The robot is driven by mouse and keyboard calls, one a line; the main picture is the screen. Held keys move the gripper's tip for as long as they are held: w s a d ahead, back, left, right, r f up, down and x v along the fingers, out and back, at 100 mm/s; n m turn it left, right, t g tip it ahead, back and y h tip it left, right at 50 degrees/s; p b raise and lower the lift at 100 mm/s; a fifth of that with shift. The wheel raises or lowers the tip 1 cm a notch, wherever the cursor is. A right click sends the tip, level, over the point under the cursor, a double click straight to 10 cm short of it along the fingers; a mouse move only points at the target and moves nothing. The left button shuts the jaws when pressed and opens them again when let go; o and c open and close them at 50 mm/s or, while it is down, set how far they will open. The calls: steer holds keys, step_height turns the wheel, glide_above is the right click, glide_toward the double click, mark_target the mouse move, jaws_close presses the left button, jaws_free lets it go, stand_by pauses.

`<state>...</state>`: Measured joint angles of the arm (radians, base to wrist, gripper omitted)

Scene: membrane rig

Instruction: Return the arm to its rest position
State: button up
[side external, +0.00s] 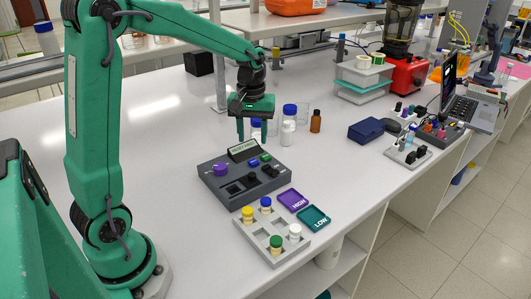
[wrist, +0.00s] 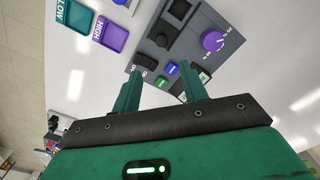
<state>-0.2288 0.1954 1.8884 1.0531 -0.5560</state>
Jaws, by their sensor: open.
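My green arm reaches over the bench from the left in the side view, bent at the elbow. My gripper (side external: 253,137) points down above the back part of the grey control box (side external: 213,192). Its two fingers are apart with nothing between them. In the wrist view my gripper (wrist: 160,88) shows both fingers spread in front of the box (wrist: 205,25). The box has a purple knob (side external: 220,169), blue and green buttons, dark switches and a small display. No contact between the fingers and the box is clear.
A grey vial rack (side external: 257,244) with several capped vials stands in front of the box. Purple HIGH (side external: 292,200) and teal LOW (side external: 314,217) trays lie right of it. Blue-capped bottles (side external: 288,128) and an amber bottle (side external: 316,121) stand behind my gripper. The bench's left part is clear.

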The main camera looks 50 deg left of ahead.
steer(key=shift+r, duration=0.4)
steer(key=shift+r, duration=0.1)
steer(key=s+d+r+m+t, duration=0.2)
steer(key=s+d+r+m, duration=0.1)
steer(key=s, duration=0.5)
steer(key=s+d+r+m+t, duration=0.3)
steer(key=s+d+m, duration=0.3)
steer(key=s, duration=0.3)
steer(key=shift+r+t, duration=0.2)
steer(key=shift+t, duration=0.1)
steer(key=shift+d, duration=0.1)
